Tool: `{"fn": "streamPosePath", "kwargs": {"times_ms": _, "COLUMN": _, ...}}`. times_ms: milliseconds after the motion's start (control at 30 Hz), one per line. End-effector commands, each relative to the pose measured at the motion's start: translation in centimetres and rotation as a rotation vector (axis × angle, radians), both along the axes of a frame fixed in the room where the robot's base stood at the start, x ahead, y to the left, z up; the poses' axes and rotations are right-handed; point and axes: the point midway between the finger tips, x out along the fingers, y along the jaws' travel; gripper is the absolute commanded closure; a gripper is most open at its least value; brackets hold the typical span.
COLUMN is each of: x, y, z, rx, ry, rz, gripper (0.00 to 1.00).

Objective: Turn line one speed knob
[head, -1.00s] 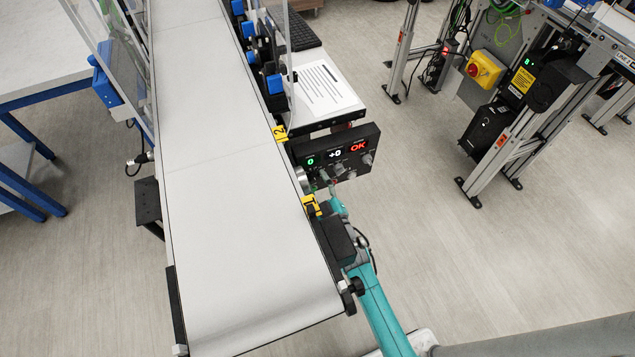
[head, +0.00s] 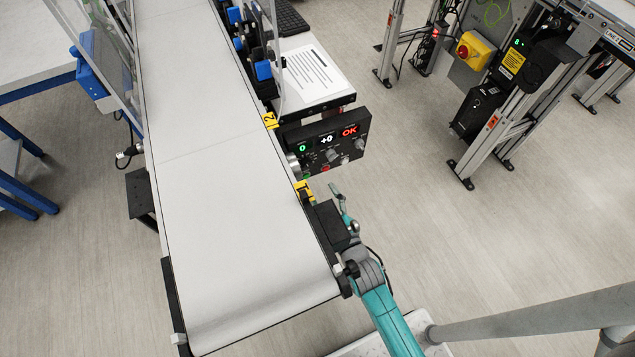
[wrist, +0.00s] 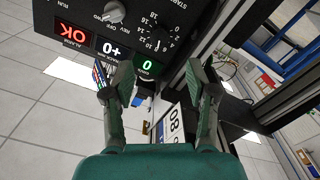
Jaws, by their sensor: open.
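The dark control panel (head: 350,128) hangs on the right side of the white conveyor, with a green 0, a white +0 and a red OK display and several knobs below. In the wrist view the panel (wrist: 75,22) is upside down.
The conveyor belt (head: 225,200) runs along the left of my arm. A yellow marker (head: 304,191) and a black block (head: 330,225) sit on its near edge. A sheet of paper (head: 312,68) lies behind the panel.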

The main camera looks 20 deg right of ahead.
Motion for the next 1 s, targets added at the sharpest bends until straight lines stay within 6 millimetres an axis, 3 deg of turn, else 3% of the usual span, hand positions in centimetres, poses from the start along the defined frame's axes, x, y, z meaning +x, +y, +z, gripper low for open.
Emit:
{"fn": "streamPosePath", "kwargs": {"times_ms": 200, "x": -2.1, "y": 0.0, "z": 0.0, "rx": 0.0, "ry": 0.001, "rz": -0.001, "gripper": 0.43}}
{"fn": "streamPosePath", "kwargs": {"times_ms": 867, "x": -2.4, "y": 0.0, "z": 0.0, "rx": 0.001, "ry": 0.0, "rz": 0.0, "gripper": 0.43}}
{"fn": "streamPosePath", "kwargs": {"times_ms": 1000, "x": -3.9, "y": 0.0, "z": -0.1, "rx": 0.017, "ry": 0.012, "rz": 0.0, "gripper": 0.43}}
